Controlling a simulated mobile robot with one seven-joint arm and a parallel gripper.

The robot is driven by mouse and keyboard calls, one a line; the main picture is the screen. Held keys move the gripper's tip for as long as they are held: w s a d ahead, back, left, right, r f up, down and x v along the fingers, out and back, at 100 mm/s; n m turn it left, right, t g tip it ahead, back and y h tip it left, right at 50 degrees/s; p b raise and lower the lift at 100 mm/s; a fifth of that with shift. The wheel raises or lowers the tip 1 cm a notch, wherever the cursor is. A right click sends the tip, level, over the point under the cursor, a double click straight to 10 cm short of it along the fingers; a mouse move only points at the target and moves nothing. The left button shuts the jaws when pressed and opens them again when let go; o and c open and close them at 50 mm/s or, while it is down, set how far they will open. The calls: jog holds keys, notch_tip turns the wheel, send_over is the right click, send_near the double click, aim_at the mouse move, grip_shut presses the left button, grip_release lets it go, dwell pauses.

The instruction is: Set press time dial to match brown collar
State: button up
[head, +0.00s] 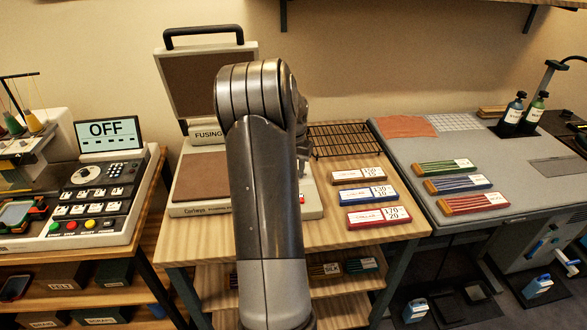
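The fusing press (205,209) stands on the wooden table with its lid raised, a brown pad inside the lid and another on the base. My arm covers its right half, and I see no press time dial. No collar can be told for certain. A brown-edged card block (357,175) lies right of the press, its printed numbers too small to read surely. My gripper (304,165) shows only as a dark grey sliver behind my arm, over the press's right side. Its fingertips are hidden, so I cannot tell whether it is open or holding anything.
Blue (367,194) and red (379,216) card blocks lie in front of the brown one. A black wire rack (344,139) is behind them. The grey table (400,150) at right holds bundles and bottles. A console (90,205) with an "OFF" screen (107,132) stands left.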

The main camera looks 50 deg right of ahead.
jog(key=shift+o, duration=1.2)
jog(key=shift+r, duration=0.15)
notch_tip(320, 180, up, 10)
jog(key=shift+r, duration=0.25)
